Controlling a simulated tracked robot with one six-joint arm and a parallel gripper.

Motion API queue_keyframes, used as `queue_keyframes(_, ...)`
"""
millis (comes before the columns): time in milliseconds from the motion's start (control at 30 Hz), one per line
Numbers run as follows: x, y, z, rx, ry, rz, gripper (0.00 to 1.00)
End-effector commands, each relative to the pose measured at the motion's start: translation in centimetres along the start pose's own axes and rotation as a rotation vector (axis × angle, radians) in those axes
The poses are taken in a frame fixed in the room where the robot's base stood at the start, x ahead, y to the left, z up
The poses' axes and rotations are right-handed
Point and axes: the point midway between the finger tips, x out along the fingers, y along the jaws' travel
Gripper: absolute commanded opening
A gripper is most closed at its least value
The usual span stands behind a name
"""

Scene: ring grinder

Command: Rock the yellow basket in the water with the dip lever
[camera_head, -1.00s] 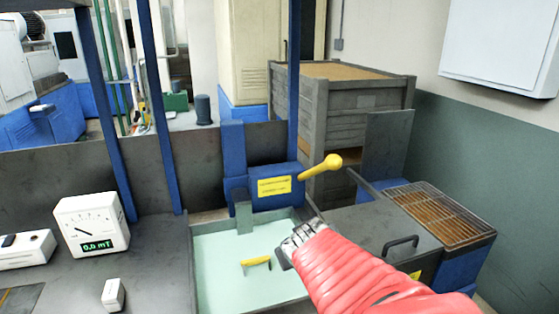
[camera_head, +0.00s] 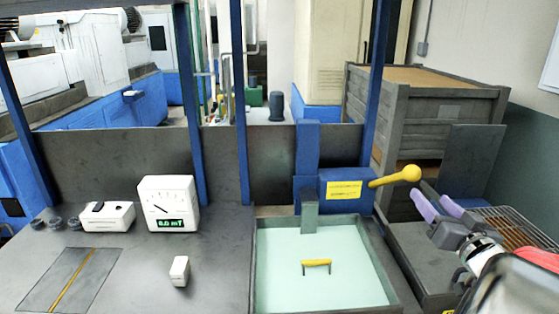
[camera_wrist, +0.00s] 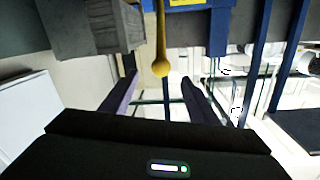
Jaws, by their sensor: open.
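The dip lever (camera_head: 397,176) is a yellow rod with a ball end, sticking out to the right of a blue box with a yellow label. In the wrist view its ball (camera_wrist: 161,68) hangs between and beyond my open fingers. My gripper (camera_head: 438,203) is open and empty, just right of and below the ball in the head view. The rest of the basket is hidden under the water.
A meter (camera_head: 168,203) and a small white block (camera_head: 180,271) stand on the bench left of the tank. A wire grate (camera_head: 500,225) lies right of my gripper. A wooden crate (camera_head: 425,115) stands behind. Blue posts rise along the bench's back.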

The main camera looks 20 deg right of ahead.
Motion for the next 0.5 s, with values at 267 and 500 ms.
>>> queue_keyframes(267,-0.65,-0.06,-0.74,0.041,0.028,-0.043,0.55)
queue_keyframes(500,-0.55,-0.11,-0.73,0.039,0.027,-0.043,0.55)
